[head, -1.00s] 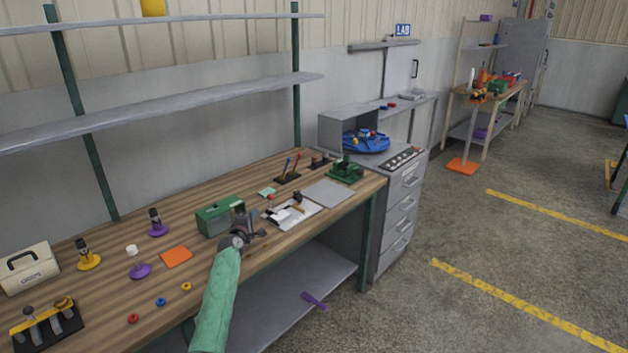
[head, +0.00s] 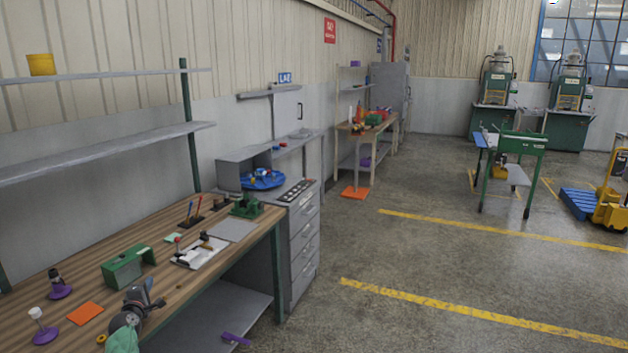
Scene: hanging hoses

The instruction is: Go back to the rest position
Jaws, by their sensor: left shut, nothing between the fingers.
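My left gripper (head: 148,297) shows at the lower left, over the front edge of the wooden workbench (head: 60,265). Its fingers are shut with nothing between them. My green-sleeved left forearm enters from the bottom edge. A green box (head: 122,270) stands on the bench just behind the gripper, apart from it as far as I can tell. My right gripper is out of view. No hanging hoses can be made out.
An orange square (head: 85,313) and a white tray (head: 199,252) lie on the bench. A grey drawer cabinet (head: 304,245) stands at its right end. Open floor with yellow lines (head: 440,319) spreads to the right, towards a green cart (head: 515,145) and a yellow pallet truck (head: 610,212).

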